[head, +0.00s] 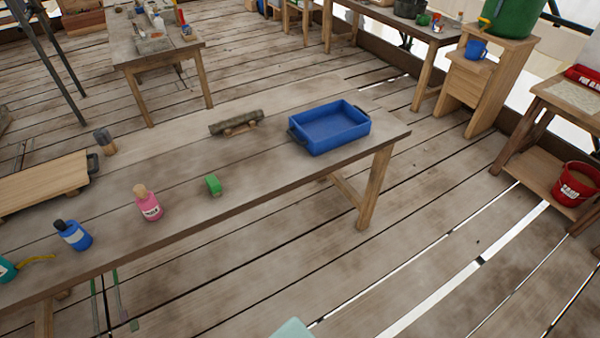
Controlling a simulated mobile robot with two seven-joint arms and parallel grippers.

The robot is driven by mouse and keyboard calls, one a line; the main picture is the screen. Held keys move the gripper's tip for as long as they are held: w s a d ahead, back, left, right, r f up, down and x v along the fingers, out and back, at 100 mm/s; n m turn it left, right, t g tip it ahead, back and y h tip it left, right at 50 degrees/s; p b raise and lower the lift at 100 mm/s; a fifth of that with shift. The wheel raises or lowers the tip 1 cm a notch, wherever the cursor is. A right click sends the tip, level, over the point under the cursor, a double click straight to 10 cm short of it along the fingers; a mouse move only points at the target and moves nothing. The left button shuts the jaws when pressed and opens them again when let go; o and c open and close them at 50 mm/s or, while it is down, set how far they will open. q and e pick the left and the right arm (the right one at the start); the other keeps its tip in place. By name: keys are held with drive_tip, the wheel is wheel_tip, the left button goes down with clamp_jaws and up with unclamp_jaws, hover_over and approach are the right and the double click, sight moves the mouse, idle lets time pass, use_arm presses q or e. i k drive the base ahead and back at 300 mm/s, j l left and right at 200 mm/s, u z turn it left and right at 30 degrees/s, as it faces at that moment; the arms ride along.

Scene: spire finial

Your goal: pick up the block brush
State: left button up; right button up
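No object is clearly recognisable as the block brush at this size. A small green block (213,184) lies near the front edge of the long wooden table (300,172). A short dark grey and brown piece (104,141) stands at the table's back left; it may be a brush. A long grey-brown, log-like piece (236,122) rests on a small tan wooden part near the back edge. Neither of my grippers can be made out. A pale teal shape cut off at the bottom edge is too partial to identify.
A blue tray (330,128) with dark handles stands at the table's right end. A pink bottle (149,204), a blue bottle (74,235) and a teal item (8,268) line the front left. A wooden board (40,183) lies behind them. The table's middle is mostly clear.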

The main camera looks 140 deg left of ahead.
sight(214, 185)
drive_tip(key=u, duration=5.35)
